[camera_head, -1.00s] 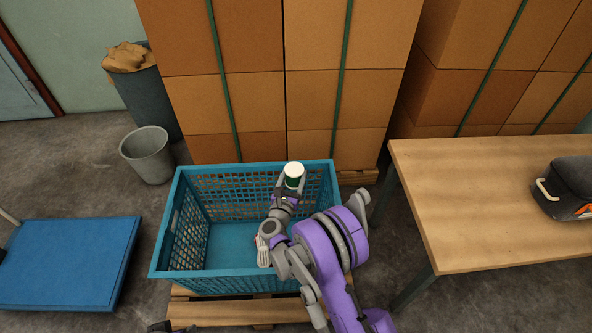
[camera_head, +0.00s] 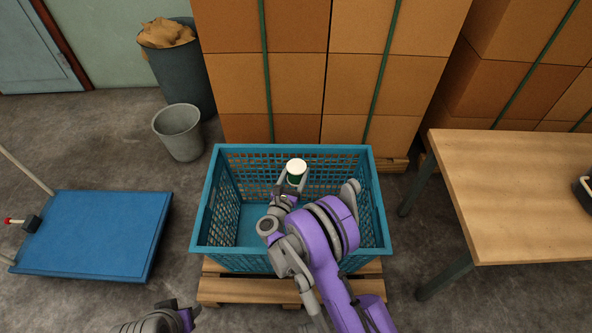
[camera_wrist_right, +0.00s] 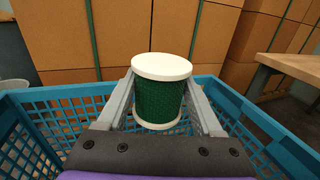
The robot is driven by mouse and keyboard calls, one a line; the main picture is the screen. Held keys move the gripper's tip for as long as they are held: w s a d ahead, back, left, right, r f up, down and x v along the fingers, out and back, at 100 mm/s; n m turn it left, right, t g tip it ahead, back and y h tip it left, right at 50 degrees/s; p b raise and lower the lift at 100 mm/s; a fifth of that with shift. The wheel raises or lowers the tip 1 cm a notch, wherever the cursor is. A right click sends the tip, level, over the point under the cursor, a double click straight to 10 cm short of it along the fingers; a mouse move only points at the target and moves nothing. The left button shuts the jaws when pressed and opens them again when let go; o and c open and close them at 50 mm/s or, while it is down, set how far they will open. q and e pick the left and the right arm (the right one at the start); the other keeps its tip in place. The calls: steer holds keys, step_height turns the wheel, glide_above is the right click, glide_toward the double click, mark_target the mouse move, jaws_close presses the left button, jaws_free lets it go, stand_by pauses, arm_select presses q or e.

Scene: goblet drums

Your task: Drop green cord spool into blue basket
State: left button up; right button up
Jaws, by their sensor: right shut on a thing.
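The green cord spool (camera_head: 296,170) has white end discs and a green wound middle. It also shows in the right wrist view (camera_wrist_right: 160,100), upright between the two fingers. My right gripper (camera_head: 291,181) is shut on the spool and holds it over the blue basket (camera_head: 208,205), toward its back side. The blue basket has lattice walls and stands on a wooden pallet; its right part is hidden behind my right arm. My left gripper (camera_head: 172,318) shows only partly at the bottom edge, and its fingers are not clear.
A wooden table (camera_head: 500,190) stands to the right. Stacked brown boxes (camera_head: 300,70) rise behind the basket. A small grey bin (camera_head: 178,132) and a large bin with crumpled paper (camera_head: 180,65) stand back left. A blue platform cart (camera_head: 95,235) is at left.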

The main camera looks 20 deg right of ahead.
mark_target(296, 182)
steer(key=shift+f+b, duration=1.25)
steer(key=shift+f, duration=1.45)
steer(key=o, duration=1.5)
steer(key=v, duration=1.1)
steer(key=shift+w+p, duration=0.1)
steer(key=shift+p, duration=0.25)
